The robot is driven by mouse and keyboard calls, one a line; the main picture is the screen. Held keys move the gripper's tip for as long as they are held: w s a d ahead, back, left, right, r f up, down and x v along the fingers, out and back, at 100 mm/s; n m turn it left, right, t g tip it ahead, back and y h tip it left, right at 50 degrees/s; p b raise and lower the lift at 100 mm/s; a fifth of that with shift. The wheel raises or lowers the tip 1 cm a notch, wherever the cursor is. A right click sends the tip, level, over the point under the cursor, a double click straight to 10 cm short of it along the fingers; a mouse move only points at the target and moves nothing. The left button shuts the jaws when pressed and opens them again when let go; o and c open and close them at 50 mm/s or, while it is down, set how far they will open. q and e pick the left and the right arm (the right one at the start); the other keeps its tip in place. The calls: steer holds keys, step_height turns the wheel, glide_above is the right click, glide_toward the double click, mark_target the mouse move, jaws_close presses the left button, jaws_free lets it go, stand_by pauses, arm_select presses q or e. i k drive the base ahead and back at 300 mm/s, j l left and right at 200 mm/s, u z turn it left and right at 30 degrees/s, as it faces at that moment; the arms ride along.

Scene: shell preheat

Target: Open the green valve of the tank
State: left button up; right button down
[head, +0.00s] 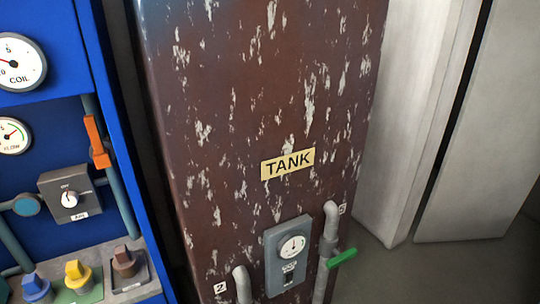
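The tank (240,120) is a tall brown body with patchy pale wear, marked by a yellow TANK label (288,164). The green valve handle (343,258) sits on a grey vertical pipe (329,232) at the tank's lower right. The handle sticks out to the right of the pipe, tilted slightly upward, across the pipe's line. Neither of my grippers shows in the head view.
A grey box with a gauge (291,247) is left of the valve pipe; another pipe (242,284) is marked 2. A blue panel (65,150) with gauges, an orange handle (97,141) and coloured knobs stands left. Grey floor (385,275) is clear at right.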

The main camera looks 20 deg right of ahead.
mark_target(340, 258)
steer(key=z, duration=1.35)
